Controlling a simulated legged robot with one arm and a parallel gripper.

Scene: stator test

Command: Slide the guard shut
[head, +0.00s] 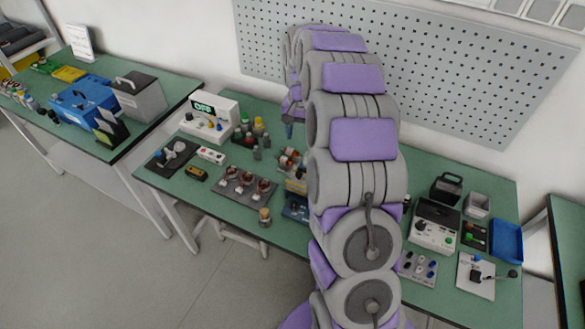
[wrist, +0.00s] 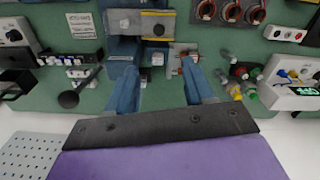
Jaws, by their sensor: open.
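A test fixture with a blue base (head: 296,207) and a grey plate edged in yellow (head: 296,186) stands mid-bench, partly hidden by my arm. I take this plate to be the guard, but cannot be sure. How far it is slid cannot be told. My gripper (wrist: 160,66) is open, its two blue fingers apart with nothing held between them. A small white block (wrist: 158,59) shows between the fingertips; whether they touch anything is unclear. In the head view, only a blue finger (head: 289,130) shows.
A stand with copper-coloured parts (head: 290,160) is close to the fixture. A tray of stators (head: 244,186) and a display unit reading OFF (head: 213,115) stand to its left. A white control box (head: 435,226) and a blue bin (head: 508,241) are right. A pegboard (head: 400,60) stands behind.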

